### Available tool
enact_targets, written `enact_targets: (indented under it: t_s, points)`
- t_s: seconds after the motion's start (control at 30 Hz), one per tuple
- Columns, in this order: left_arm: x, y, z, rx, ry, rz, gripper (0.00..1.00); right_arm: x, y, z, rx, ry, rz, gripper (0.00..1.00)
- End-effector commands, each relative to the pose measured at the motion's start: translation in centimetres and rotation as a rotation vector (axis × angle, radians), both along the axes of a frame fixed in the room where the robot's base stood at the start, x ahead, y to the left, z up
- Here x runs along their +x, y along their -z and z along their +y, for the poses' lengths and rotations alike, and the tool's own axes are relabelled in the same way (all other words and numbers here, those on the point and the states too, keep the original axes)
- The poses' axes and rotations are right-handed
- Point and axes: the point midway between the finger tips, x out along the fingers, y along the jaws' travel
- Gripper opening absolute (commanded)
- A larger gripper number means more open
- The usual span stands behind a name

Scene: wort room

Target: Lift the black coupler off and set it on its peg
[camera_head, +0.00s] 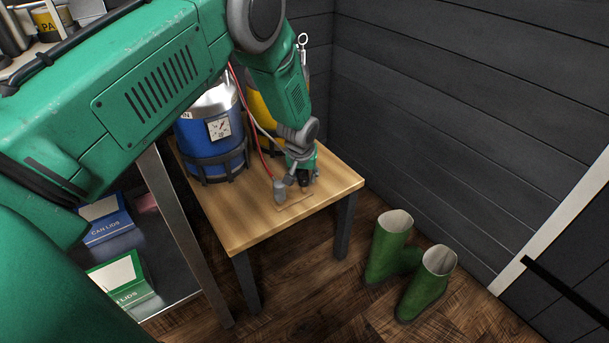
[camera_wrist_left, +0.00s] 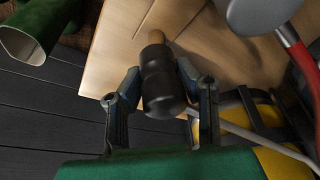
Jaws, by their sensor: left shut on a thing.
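My left gripper (camera_head: 303,179) is low over the front right part of the wooden table (camera_head: 240,225). It is shut on the black coupler (camera_wrist_left: 162,92), which sits between both fingers in the left wrist view. The coupler also shows as a small dark shape under the gripper in the head view (camera_head: 304,182). A pale hose (camera_wrist_left: 250,138) runs from near the coupler. My right gripper is out of view.
A grey coupler (camera_head: 280,191) with a red hose (camera_head: 262,150) stands just left of the gripper. A blue keg (camera_head: 210,140) and a yellow keg (camera_head: 258,112) stand behind. Green boots (camera_head: 388,250) are on the floor right of the table. A dark plank wall (camera_head: 450,120) lies beyond.

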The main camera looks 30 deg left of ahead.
Motion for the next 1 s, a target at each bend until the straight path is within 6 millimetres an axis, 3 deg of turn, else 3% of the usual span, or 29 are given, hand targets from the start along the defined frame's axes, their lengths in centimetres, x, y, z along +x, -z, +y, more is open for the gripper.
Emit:
enact_targets:
  t_s: [1.0]
  points:
    - [0.1, 1.0, 0.2, 0.097, 0.000, 0.034, 0.00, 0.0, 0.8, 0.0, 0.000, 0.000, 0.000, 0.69]
